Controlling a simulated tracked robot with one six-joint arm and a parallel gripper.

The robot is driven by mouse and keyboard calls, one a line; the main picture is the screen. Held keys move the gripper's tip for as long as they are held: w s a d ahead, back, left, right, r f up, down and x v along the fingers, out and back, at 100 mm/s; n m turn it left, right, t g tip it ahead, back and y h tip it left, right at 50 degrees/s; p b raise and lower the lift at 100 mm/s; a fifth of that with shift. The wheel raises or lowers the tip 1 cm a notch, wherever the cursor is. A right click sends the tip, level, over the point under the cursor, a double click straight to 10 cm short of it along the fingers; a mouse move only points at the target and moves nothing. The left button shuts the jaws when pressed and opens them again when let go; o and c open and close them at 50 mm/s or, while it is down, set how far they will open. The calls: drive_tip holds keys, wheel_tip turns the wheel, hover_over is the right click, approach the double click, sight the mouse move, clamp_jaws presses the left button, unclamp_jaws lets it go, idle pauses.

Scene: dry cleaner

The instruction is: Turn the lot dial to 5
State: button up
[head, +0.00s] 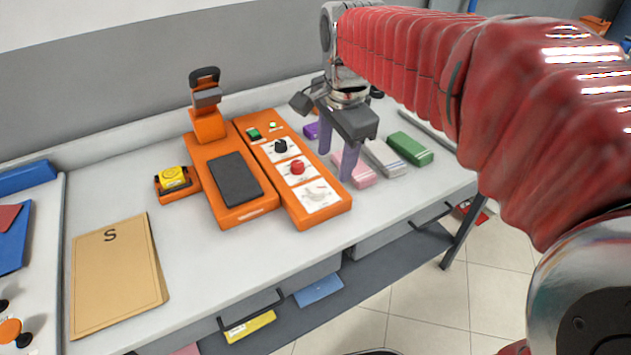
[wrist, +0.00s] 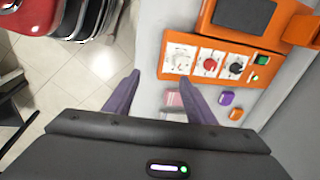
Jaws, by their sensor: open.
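An orange control panel (head: 331,209) on the table carries three dials in a row, each on a white plate. They are a black dial (head: 281,146), a red dial (head: 297,167) and a white dial (head: 316,193) nearest the front edge. The wrist view also shows the white dial (wrist: 181,61), the red dial (wrist: 210,64) and the black dial (wrist: 236,68). The plate markings are too small to read, so I cannot tell which is the lot dial. My gripper (head: 336,163) is open and empty, right of the panel. In the wrist view its purple fingers (wrist: 160,80) point toward the white dial's end, apart from it.
An orange press-like device with a dark pad (head: 236,180) stands left of the panel. Pink (head: 358,169), white (head: 383,156) and green (head: 411,148) blocks lie right of my gripper. A tan folder marked S (head: 118,275) lies at the left. Drawers are below the tabletop.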

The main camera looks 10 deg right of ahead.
drive_tip(key=s+d+f+n+t, duration=0.1)
drive_tip(key=s+f+n+t, duration=0.2)
drive_tip(key=s+n, duration=1.1)
drive_tip(key=shift+s+f, duration=0.75)
drive_tip(key=shift+s, duration=0.3)
drive_tip(key=shift+d, duration=0.1)
drive_tip(key=shift+c, duration=0.4)
